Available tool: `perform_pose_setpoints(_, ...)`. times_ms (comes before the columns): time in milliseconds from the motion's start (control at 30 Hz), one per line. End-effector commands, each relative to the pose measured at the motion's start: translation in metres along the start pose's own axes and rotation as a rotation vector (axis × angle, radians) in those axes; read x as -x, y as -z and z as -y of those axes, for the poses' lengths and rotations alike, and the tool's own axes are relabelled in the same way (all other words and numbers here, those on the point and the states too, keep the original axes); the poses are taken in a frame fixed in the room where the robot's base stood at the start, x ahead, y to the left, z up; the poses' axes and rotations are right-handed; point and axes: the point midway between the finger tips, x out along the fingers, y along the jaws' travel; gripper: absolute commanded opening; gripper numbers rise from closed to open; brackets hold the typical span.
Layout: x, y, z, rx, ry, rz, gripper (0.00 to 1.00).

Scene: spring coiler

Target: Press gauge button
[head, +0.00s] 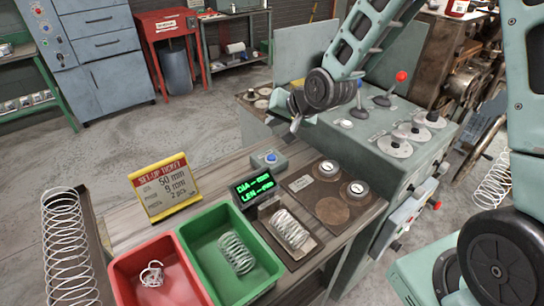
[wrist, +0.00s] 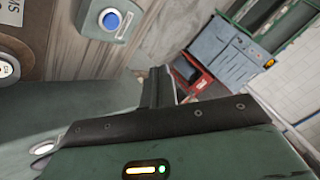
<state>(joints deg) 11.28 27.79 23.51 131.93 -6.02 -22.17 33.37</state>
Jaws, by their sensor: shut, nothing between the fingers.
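The gauge button is a blue round button (head: 271,157) on a small grey box, on the bench behind the gauge display. It also shows at the top left of the wrist view (wrist: 111,20). The gauge display (head: 256,187) has green text with DIA and LEN lines showing dashes for values. A coil spring (head: 290,229) lies on the dark gauge plate in front of it. My gripper (head: 296,125) is shut and empty, in the air above and to the right of the button, apart from it. Its dark fingers (wrist: 158,88) also show in the wrist view.
A green bin (head: 205,250) holds a spring; a red bin (head: 125,275) holds a tangled one. A yellow ticket sign (head: 165,188) stands behind them. Right of the display are round dials (head: 328,169). The machine console (head: 405,150) with a red-knobbed lever (head: 401,77) stands at the right.

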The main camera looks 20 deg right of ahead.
Motion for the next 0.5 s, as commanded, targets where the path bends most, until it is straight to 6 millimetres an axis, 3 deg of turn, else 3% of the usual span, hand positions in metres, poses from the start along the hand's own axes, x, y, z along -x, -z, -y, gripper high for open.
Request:
perform_pose_setpoints(267,-0.001,-0.002,-0.001,0.002,-0.001,0.002,0.0)
perform_pose_setpoints(500,-0.014,-0.011,-0.01,0.002,-0.001,0.003,0.0)
